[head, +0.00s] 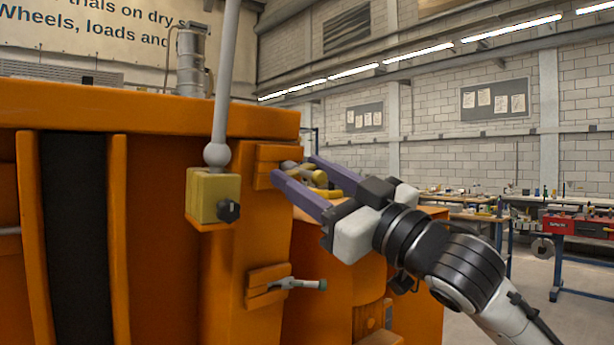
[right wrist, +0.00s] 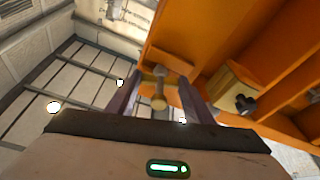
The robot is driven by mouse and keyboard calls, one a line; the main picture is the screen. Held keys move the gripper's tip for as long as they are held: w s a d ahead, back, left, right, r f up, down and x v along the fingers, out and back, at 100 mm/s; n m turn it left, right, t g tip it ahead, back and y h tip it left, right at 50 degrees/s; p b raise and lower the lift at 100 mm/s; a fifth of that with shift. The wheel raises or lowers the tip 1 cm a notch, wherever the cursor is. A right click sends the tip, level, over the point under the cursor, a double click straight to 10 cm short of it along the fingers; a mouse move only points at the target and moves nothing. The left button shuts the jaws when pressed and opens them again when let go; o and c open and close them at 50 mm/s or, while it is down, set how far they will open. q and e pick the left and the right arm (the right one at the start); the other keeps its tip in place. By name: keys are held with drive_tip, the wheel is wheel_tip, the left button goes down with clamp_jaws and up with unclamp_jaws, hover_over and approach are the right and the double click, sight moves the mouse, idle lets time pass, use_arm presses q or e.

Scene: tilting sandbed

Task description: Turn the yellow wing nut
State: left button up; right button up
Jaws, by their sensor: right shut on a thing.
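The yellow wing nut (head: 319,178) is at the upper right corner of the orange sandbed frame, by an orange block (head: 277,153). My right gripper (head: 296,170) reaches in from the right with its purple fingers on either side of the nut, shut on it. In the right wrist view the nut (right wrist: 160,103) shows between the two fingers, in front of the orange block. The fingers hide part of the nut in the head view, so its exact angle is hard to tell. My left gripper is not in view.
A yellow block (head: 206,190) with a black knob (head: 228,211) and an upright grey rod (head: 226,80) stands left of the gripper. Workbenches (head: 560,225) stand far back right.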

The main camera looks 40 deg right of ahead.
drive_tip(key=shift+m, duration=0.8)
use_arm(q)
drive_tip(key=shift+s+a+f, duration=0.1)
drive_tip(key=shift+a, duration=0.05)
use_arm(e)
drive_tip(key=o, duration=1.1)
drive_tip(key=shift+c, duration=0.2)
use_arm(q)
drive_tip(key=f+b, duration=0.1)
drive_tip(key=b, duration=0.1)
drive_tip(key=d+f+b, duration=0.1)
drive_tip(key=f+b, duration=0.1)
drive_tip(key=b, duration=0.1)
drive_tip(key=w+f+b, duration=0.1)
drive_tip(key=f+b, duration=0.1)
drive_tip(key=b, duration=0.1)
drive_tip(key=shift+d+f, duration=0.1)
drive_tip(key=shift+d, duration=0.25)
use_arm(e)
drive_tip(key=v, duration=1)
drive_tip(key=shift+s, duration=0.2)
